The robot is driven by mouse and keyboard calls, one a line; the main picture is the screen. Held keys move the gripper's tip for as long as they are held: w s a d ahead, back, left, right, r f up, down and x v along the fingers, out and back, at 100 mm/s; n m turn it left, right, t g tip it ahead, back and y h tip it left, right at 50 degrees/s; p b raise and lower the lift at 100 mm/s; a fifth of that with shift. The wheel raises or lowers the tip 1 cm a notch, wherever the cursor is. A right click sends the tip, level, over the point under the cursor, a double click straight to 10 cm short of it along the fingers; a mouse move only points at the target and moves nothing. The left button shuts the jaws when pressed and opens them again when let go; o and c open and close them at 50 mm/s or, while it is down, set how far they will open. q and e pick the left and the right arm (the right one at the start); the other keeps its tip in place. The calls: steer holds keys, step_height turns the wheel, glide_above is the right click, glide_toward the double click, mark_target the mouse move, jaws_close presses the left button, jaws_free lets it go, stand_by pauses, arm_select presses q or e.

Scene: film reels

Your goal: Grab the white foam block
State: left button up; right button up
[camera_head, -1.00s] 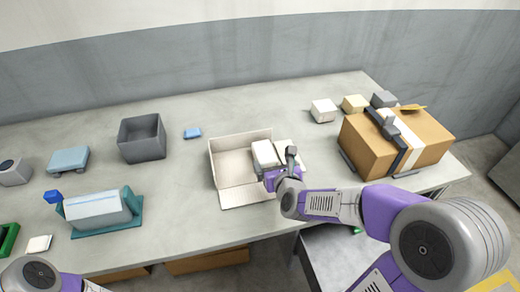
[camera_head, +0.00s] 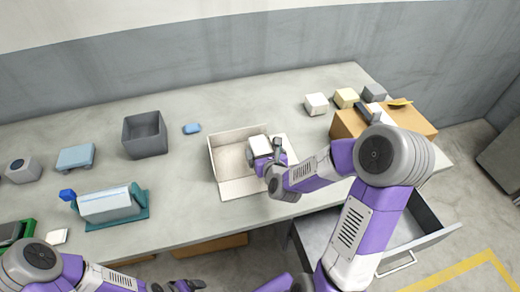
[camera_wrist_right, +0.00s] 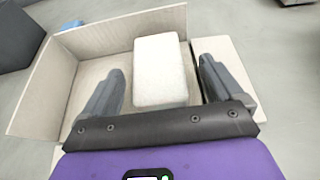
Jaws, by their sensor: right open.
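The white foam block (camera_head: 259,146) sits in the open, shallow cardboard box (camera_head: 228,188) near the middle of the table. My right gripper (camera_head: 273,154) is at the block's right side and partly covers it. In the right wrist view, the block (camera_wrist_right: 160,70) lies between the two dark fingers of the open right gripper (camera_wrist_right: 158,85).
A grey bin (camera_head: 145,136) and a small blue block (camera_head: 191,128) are left of the box. A white cube (camera_head: 316,103), a cream block (camera_head: 345,98) and a taped carton (camera_head: 347,122) stand at right. An open drawer (camera_head: 425,238) juts out below the table.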

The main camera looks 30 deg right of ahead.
mark_target(261, 148)
steer(key=x, duration=0.3)
steer(key=shift+w, duration=0.25)
steer(key=shift+r, duration=0.1)
steer(key=shift+a, duration=0.1)
steer(key=shift+c, duration=0.2)
steer(key=c, duration=1)
steer(key=shift+r, duration=0.1)
